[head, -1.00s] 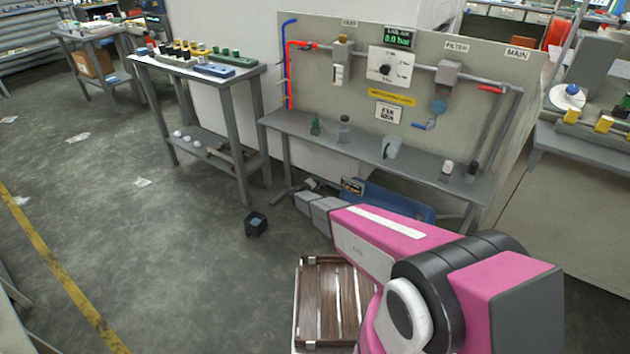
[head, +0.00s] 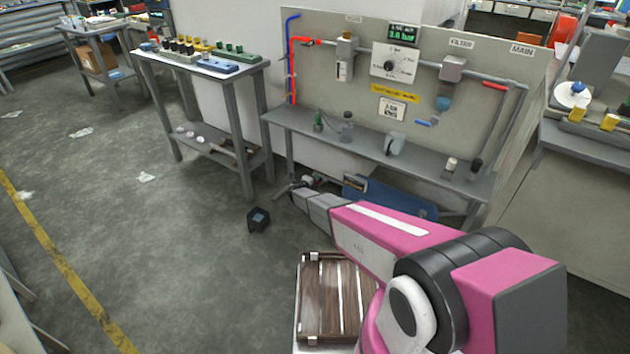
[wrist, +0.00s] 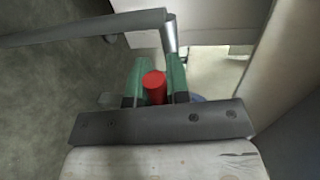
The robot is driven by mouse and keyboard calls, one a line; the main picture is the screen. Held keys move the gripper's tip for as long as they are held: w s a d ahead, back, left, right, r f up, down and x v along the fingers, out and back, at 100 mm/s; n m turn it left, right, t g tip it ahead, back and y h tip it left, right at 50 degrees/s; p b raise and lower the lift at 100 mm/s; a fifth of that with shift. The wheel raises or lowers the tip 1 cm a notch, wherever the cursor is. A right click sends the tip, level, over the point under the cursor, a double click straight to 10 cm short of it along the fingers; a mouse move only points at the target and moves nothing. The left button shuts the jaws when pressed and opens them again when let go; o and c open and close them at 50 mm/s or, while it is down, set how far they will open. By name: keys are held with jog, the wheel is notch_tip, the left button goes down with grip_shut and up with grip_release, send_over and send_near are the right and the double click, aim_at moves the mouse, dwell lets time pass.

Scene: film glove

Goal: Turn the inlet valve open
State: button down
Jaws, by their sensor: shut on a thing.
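Whether this handle belongs to the inlet valve is not clear from the wrist view. In the head view my pink and grey arm reaches to the low area at the left end of the bench (head: 400,160), and its fingertips are too small to make out. A red lever (head: 305,42) sits on the panel's upper left pipe, another red lever (head: 494,86) under the MAIN sign.
A blue tank (head: 390,197) lies under the bench. A grey bar (wrist: 80,33) crosses above my fingers in the wrist view. The floor at left is mostly clear.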

jog(key=shift+f, duration=0.1)
dwell(0.4)
jog(key=c, duration=1.1)
grip_release()
jog(key=v, duration=1.1)
